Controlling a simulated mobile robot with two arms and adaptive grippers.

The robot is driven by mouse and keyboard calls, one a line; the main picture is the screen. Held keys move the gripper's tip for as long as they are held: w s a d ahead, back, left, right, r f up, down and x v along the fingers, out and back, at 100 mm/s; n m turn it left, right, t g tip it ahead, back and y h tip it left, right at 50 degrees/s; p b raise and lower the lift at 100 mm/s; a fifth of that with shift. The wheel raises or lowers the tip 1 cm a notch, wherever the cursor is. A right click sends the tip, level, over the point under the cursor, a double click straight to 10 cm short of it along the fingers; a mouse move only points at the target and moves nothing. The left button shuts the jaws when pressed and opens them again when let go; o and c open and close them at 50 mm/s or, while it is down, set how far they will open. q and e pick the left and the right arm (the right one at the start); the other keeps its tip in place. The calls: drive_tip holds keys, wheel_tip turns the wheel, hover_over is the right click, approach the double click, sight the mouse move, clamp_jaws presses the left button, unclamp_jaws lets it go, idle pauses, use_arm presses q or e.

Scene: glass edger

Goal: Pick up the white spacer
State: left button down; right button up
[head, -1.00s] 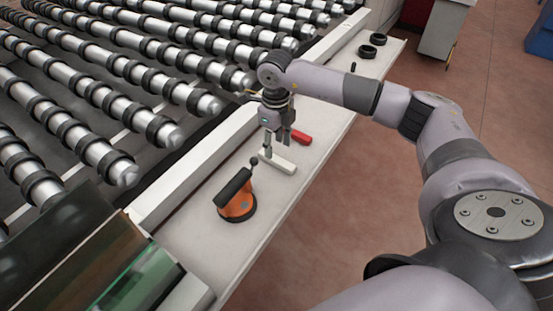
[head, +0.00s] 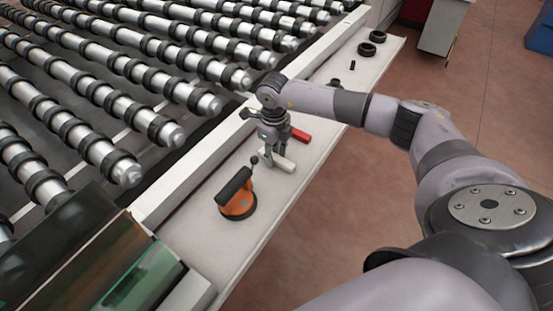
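The white spacer (head: 286,166) is a small pale bar lying on the white ledge beside the rollers. My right gripper (head: 274,159) points down over it, with its fingertips at the bar's far-left part and hiding some of it. The fingers are low and look to be on or beside the bar. I cannot tell whether they are closed on it. The bar appears to rest on the ledge. My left gripper is not in view.
An orange suction cup with a black handle (head: 237,196) stands close in front on the white ledge (head: 200,250). A red bar (head: 300,135) lies just behind the gripper. Black rings (head: 367,49) lie at the far end. Rollers (head: 90,120) fill the left.

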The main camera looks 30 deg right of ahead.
drive_tip(key=c, duration=0.6)
drive_tip(key=shift+r, duration=0.1)
